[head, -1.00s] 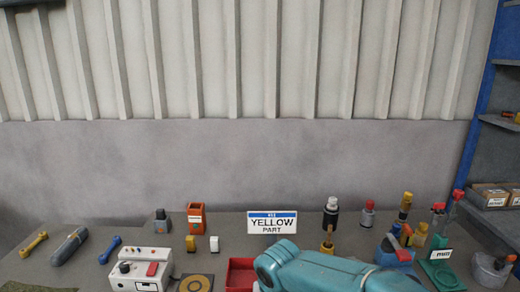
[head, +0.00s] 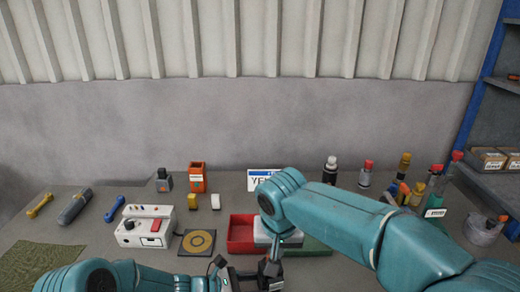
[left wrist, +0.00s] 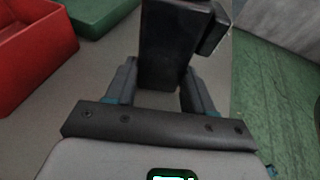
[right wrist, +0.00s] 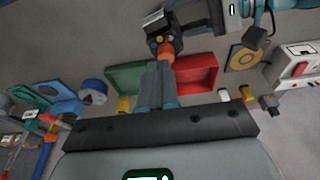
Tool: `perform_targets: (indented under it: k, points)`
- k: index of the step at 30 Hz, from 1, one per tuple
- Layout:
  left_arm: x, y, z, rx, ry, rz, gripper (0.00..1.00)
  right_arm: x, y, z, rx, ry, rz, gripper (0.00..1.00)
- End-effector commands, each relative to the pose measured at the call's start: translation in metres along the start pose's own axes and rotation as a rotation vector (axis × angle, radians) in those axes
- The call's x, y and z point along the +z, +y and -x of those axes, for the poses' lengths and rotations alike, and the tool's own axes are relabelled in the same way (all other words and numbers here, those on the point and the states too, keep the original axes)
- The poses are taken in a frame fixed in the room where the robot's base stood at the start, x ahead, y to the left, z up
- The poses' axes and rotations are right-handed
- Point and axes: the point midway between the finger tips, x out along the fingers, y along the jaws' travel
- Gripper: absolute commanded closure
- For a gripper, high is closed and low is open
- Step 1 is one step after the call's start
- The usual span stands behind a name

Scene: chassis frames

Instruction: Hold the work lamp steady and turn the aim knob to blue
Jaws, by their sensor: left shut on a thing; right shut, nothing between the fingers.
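The work lamp is a dark, blocky body (left wrist: 165,45) between the fingers of my left gripper (left wrist: 160,85), which is shut on it. In the right wrist view the dark lamp (right wrist: 162,28) shows small coloured spots and an orange round part (right wrist: 165,49), possibly the aim knob. My right gripper (right wrist: 158,68) is shut and empty, its tips close to that orange part; I cannot tell if they touch. In the head view the lamp (head: 270,281) is mostly hidden under my right gripper (head: 272,262). The knob's setting is too small to read.
A red tray (head: 240,247) and a green tray (head: 318,247) lie just behind the lamp. A white control box (head: 145,236) and a round-marked pad (head: 197,243) stand to the left. Bottles and tools (head: 410,190) crowd the right. A green mat (head: 40,266) lies front left.

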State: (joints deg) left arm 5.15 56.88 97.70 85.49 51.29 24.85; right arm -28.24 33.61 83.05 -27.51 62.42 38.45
Motion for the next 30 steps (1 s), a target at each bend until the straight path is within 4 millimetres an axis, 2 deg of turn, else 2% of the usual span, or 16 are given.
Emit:
perform_targets:
  k: [5, 15, 19, 23, 30]
  points:
    - [0.0, 0.0, 0.0, 0.0, 0.001, 0.001, 0.64, 0.0, 0.0, 0.0, 0.0, 0.0, 0.041, 1.0]
    - [0.0, 0.0, 0.0, 0.0, 0.0, 0.0, 0.64, -0.001, -0.01, 0.007, -0.126, -0.007, 0.488, 1.0]
    - [0.0, 0.0, 0.0, 0.0, 0.0, 0.0, 0.64, -0.007, -0.001, 0.009, -0.177, 0.0, 0.508, 1.0]
    - [0.0, 0.0, 0.0, 0.0, 0.0, 0.0, 0.64, -0.005, 0.003, 0.0, -0.173, -0.005, 0.498, 1.0]
    - [0.0, 0.0, 0.0, 0.0, -0.001, 0.0, 0.64, 0.004, 0.002, -0.032, -0.173, -0.006, 0.496, 1.0]
